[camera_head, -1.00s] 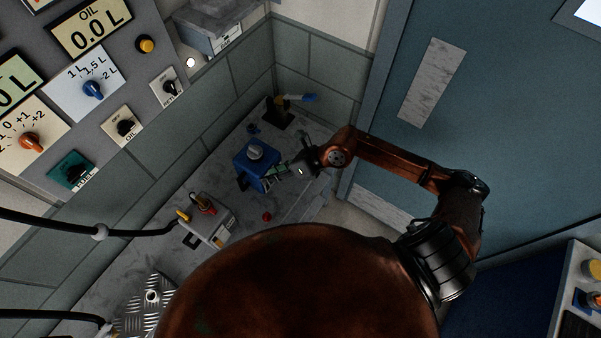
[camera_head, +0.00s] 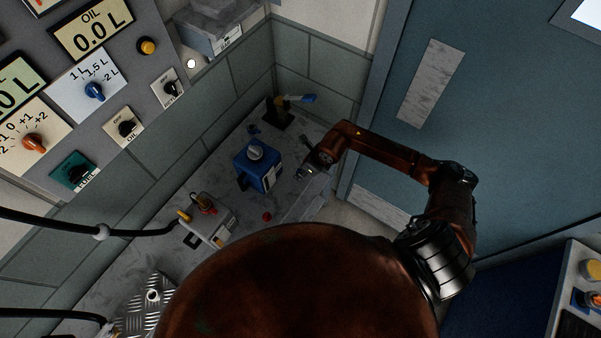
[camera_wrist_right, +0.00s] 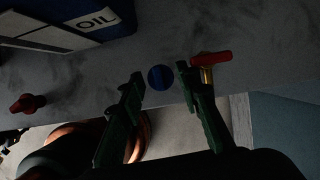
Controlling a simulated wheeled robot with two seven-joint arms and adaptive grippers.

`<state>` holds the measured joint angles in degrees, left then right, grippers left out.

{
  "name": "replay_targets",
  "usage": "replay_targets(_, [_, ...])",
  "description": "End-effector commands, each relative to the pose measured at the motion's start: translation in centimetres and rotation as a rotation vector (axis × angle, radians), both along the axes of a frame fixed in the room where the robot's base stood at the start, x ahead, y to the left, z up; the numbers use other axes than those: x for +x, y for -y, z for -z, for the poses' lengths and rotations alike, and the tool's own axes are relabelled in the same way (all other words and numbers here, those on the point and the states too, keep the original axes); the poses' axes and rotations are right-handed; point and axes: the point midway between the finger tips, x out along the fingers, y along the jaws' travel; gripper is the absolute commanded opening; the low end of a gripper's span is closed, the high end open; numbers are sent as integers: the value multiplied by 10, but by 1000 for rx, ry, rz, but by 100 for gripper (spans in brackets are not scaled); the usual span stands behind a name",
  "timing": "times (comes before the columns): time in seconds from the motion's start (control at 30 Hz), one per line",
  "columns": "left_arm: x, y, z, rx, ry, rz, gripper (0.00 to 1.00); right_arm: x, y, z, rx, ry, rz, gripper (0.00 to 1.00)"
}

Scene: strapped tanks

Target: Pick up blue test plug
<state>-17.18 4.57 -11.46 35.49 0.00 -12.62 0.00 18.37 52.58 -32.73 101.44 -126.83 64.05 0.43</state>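The blue test plug appears to be the round blue disc (camera_wrist_right: 161,77) in the right wrist view, seen end-on over the grey bench top. My right gripper (camera_wrist_right: 160,72) is open, with one green finger on each side of the disc in the picture. I cannot tell how far the disc is beyond the fingertips; no contact shows. In the head view, the right gripper (camera_head: 307,172) is low over the bench, right of the blue tank (camera_head: 270,179). The plug cannot be made out clearly there. My left gripper is not in view.
A red-handled brass fitting (camera_wrist_right: 208,62) is close by the right finger in the wrist view. A red knob (camera_head: 266,216) is on the bench, and a grey tank (camera_head: 215,234) stands farther left.

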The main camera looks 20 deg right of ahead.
Motion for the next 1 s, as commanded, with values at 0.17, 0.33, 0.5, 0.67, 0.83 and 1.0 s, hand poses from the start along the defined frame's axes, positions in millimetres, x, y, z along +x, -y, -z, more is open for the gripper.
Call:
replay_targets(0.17, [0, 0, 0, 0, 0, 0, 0, 1, -1, 4, -2, 0, -1, 31])
replay_targets(0.33, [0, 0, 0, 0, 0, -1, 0, 1, -1, 4, -1, 1, -1, 27])
replay_targets(0.5, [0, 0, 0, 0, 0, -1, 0, 1, -1, 4, 0, 0, -1, 15])
replay_targets(0.67, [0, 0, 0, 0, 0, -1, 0, 1, -1, 4, 0, 0, -1, 9])
replay_targets(0.83, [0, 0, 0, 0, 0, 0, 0, 1, -1, 4, 0, 0, -1, 9])
replay_targets(1.0, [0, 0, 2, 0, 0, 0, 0, 2, -1, -4, 0, 3, -1, 9])
